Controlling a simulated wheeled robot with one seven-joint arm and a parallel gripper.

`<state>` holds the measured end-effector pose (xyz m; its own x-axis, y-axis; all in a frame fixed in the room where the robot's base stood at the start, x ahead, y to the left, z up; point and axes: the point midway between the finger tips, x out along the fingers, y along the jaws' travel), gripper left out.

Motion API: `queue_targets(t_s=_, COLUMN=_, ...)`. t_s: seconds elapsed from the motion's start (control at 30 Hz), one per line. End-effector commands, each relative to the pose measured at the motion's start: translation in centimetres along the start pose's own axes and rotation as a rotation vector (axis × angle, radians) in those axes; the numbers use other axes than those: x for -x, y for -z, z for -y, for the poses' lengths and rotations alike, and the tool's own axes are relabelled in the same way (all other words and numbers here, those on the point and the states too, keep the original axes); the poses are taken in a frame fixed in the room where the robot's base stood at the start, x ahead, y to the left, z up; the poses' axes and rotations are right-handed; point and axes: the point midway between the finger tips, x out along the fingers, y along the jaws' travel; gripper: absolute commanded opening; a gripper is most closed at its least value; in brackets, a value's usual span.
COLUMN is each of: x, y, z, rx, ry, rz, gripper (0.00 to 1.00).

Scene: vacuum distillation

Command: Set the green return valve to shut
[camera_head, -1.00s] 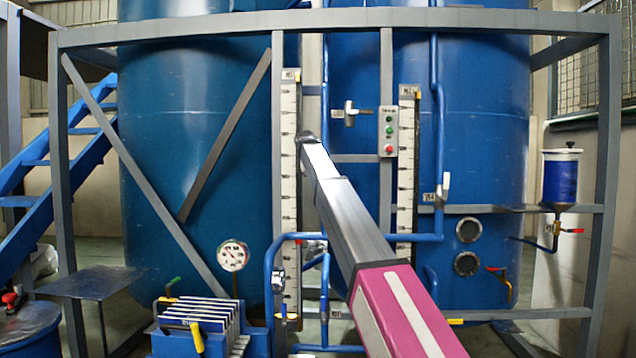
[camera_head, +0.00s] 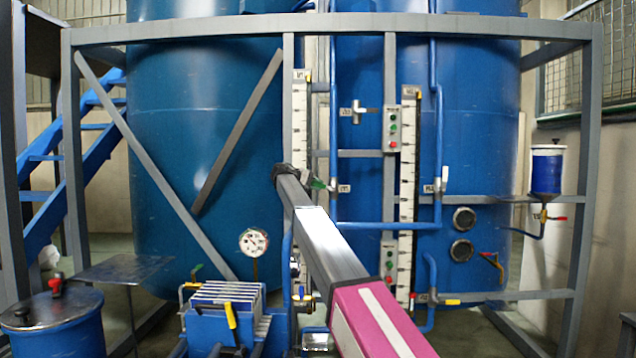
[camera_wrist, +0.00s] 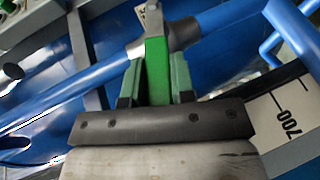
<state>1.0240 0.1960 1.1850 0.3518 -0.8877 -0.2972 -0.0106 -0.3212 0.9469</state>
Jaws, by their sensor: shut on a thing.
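The green valve lever (camera_wrist: 156,70) is between the two fingers of my gripper (camera_wrist: 154,82) in the wrist view, and the gripper is shut on it. The lever joins a grey valve body (camera_wrist: 182,34) on a blue pipe (camera_wrist: 75,92) and stands at a steep angle across that pipe. In the head view the green lever (camera_head: 318,184) shows just right of my arm's far end, beside an upright blue pipe. My fingers are hidden there behind the arm.
A white level scale (camera_head: 300,110) stands behind my arm, another (camera_head: 407,170) to the right. Grey frame posts (camera_head: 389,60) and a control box (camera_head: 392,128) are close by. A filter press (camera_head: 226,300) with another green-handled valve (camera_head: 196,269) stands lower left.

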Motion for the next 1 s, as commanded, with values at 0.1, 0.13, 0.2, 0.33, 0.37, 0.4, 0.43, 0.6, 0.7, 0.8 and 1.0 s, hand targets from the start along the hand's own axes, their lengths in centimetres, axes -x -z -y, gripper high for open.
queue_targets(t_s=0.1, x=0.0, y=-0.1, z=1.0, rx=0.039, ry=-0.088, rz=-0.001, gripper=0.00)
queue_targets(t_s=0.13, x=0.0, y=-0.1, z=1.1, rx=0.046, ry=-0.108, rz=-0.002, gripper=0.00)
queue_targets(t_s=0.2, x=-0.1, y=-0.1, z=1.4, rx=0.064, ry=-0.152, rz=-0.001, gripper=0.00)
queue_targets(t_s=0.33, x=-0.2, y=-0.2, z=2.0, rx=0.093, ry=-0.220, rz=-0.001, gripper=0.00)
queue_targets(t_s=0.37, x=-0.2, y=-0.2, z=2.1, rx=0.098, ry=-0.232, rz=-0.001, gripper=0.00)
queue_targets(t_s=0.4, x=-0.3, y=-0.2, z=2.2, rx=0.104, ry=-0.248, rz=-0.002, gripper=0.00)
queue_targets(t_s=0.43, x=-0.3, y=-0.2, z=2.3, rx=0.108, ry=-0.258, rz=-0.002, gripper=0.00)
queue_targets(t_s=0.6, x=-0.4, y=-0.2, z=2.5, rx=0.124, ry=-0.299, rz=-0.002, gripper=0.00)
queue_targets(t_s=0.7, x=-0.4, y=-0.2, z=2.6, rx=0.129, ry=-0.312, rz=-0.002, gripper=0.00)
queue_targets(t_s=0.8, x=-0.4, y=-0.2, z=2.6, rx=0.131, ry=-0.317, rz=-0.002, gripper=0.00)
queue_targets(t_s=1.0, x=-0.4, y=-0.2, z=2.7, rx=0.133, ry=-0.318, rz=-0.002, gripper=0.00)
